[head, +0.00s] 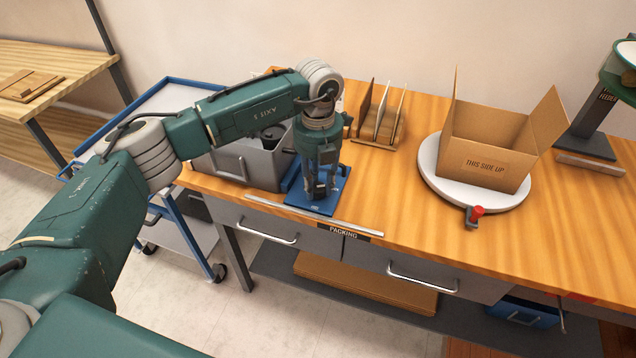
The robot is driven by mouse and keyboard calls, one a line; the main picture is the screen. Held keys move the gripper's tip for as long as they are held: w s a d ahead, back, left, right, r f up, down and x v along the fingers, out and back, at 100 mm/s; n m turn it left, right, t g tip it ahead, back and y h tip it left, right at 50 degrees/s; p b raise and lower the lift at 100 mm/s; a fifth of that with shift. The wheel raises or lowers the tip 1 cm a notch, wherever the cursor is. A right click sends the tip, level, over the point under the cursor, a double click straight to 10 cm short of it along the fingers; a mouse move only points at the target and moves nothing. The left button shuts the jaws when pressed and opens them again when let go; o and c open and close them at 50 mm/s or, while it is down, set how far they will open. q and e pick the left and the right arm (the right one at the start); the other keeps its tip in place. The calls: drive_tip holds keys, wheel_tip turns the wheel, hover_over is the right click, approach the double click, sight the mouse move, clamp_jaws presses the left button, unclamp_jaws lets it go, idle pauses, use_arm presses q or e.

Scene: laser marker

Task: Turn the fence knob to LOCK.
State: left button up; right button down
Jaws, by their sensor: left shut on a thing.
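My left gripper (320,185) points straight down over a blue base plate (336,202) near the front edge of the wooden bench. Its fingers are shut on a small part low over the plate, which I take to be the fence knob. The gripper and wrist hide most of that part, so its pointer and the LOCK mark cannot be read. My right gripper is not in view.
A grey bin (232,164) stands close to the left of the plate. A divider rack (378,120) stands behind it. An open cardboard box (488,145) sits on a white turntable (432,165) with a red-topped clamp (476,214). The bench between plate and turntable is clear.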

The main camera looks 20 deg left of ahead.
sight(318, 186)
use_arm(q)
drive_tip(key=o, duration=1.1)
drive_tip(key=shift+o, duration=0.2)
wheel_tip(318, 186, up, 12)
